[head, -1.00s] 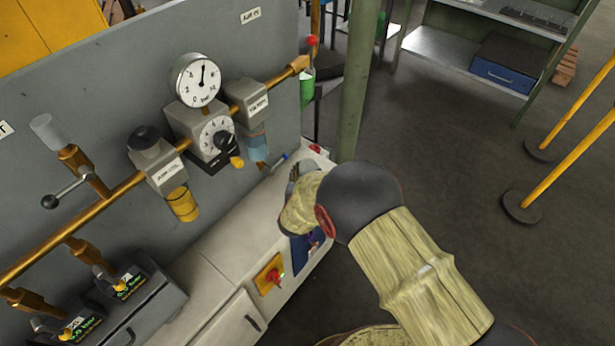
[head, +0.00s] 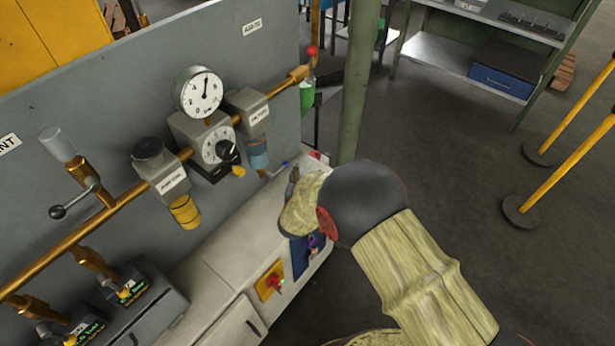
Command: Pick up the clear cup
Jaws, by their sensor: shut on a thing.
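My gripper (head: 293,180) is low over the pale cabinet top, at the right end of the grey panel. Only its dark finger parts show beyond my sleeved wrist. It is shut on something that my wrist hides. I cannot make out a loose clear cup anywhere. A pale translucent cylinder (head: 58,144) stands tilted on the brass pipe at the left. A blue see-through bowl (head: 258,155) hangs under the right-hand unit, above and left of my gripper and apart from it.
A yellow bowl (head: 185,212) hangs under the left unit, and a pressure gauge (head: 199,91) sits above the regulator. A red knob on a yellow plate (head: 270,280) is on the cabinet front. A green post (head: 358,90) stands close behind my wrist.

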